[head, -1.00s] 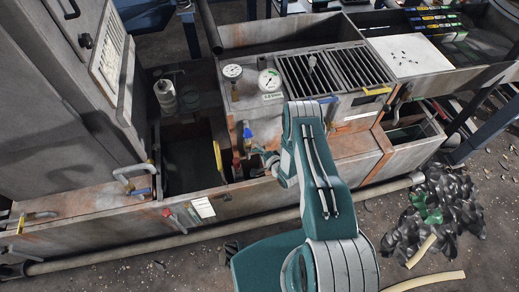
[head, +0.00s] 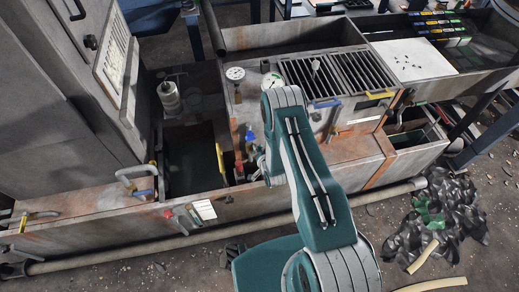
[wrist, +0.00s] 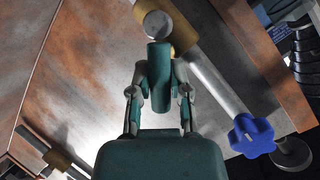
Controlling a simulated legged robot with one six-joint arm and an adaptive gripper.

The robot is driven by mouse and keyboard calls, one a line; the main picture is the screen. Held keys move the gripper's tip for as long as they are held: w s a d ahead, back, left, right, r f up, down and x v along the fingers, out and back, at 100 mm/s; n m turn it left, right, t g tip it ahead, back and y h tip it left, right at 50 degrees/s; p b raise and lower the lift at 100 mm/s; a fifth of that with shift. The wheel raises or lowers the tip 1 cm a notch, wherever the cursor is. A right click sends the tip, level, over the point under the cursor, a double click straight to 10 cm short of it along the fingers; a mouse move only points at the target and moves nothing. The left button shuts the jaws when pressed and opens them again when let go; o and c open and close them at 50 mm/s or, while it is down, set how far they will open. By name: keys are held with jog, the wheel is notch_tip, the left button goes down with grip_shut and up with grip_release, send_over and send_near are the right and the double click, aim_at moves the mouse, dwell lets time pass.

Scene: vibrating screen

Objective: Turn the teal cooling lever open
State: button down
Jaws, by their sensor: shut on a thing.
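The teal cooling lever (wrist: 159,62) shows in the wrist view as a short teal cylinder, with a grey round end (wrist: 157,25) beyond it and a brass fitting (wrist: 183,36) beside that. My gripper (wrist: 160,84) has one finger on each side of the teal cylinder and is shut on it. In the head view my gripper (head: 258,165) is small, at the front wall of the machine and partly behind my arm. The lever cannot be made out there.
A blue knob (wrist: 251,136) on a grey pipe is close to the right of my gripper; it also shows in the head view (head: 249,134). A yellow handle (head: 220,160) is to the left. A long pipe (head: 120,254) runs along the floor. Black rubble (head: 450,210) lies at right.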

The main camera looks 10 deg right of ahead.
jog(key=shift+s+a+f+n, duration=0.15)
jog(key=shift+s+a+n, duration=0.1)
jog(key=shift+a+n, duration=0.05)
dwell(0.4)
jog(key=c, duration=0.8)
grip_release()
jog(key=shift+o, duration=1.1)
jog(key=shift+w, duration=0.15)
jog(key=shift+s+d+r, duration=0.1)
jog(key=shift+s+r, duration=0.15)
jog(key=a+v, duration=0.1)
jog(key=v, duration=1)
jog(key=shift+d, duration=0.3)
